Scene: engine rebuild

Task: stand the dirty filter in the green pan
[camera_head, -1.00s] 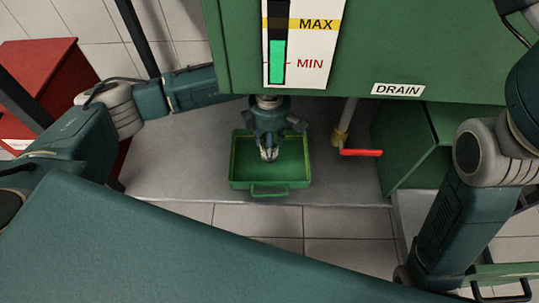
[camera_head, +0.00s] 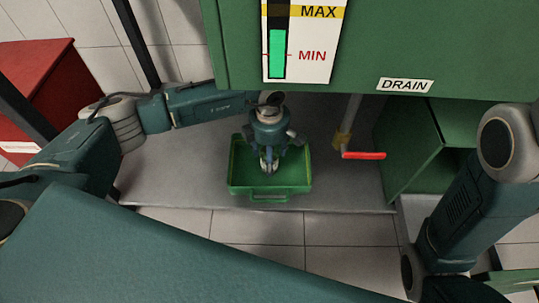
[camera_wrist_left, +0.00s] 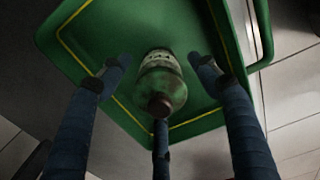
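The green pan (camera_head: 270,190) sits on the grey floor plate under the green cabinet; its floor and yellow line fill much of the left wrist view (camera_wrist_left: 100,60). The dirty filter (camera_wrist_left: 162,82), a murky green-grey cylinder with a pale label and a brown end, is inside the pan. It appears upright, with the brown end towards the wrist camera. In the head view, my left gripper mostly hides it. My left gripper (camera_head: 268,168) points down over the pan. Its fingers (camera_wrist_left: 160,85) are spread, with gaps between the side fingers and the filter. My right gripper is out of view.
The green cabinet (camera_head: 370,60) with its DRAIN label overhangs the pan's back. A drain pipe with a red lever (camera_head: 363,155) hangs right of the pan. A green box (camera_head: 420,150) stands farther right and a red cabinet (camera_head: 40,85) at left.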

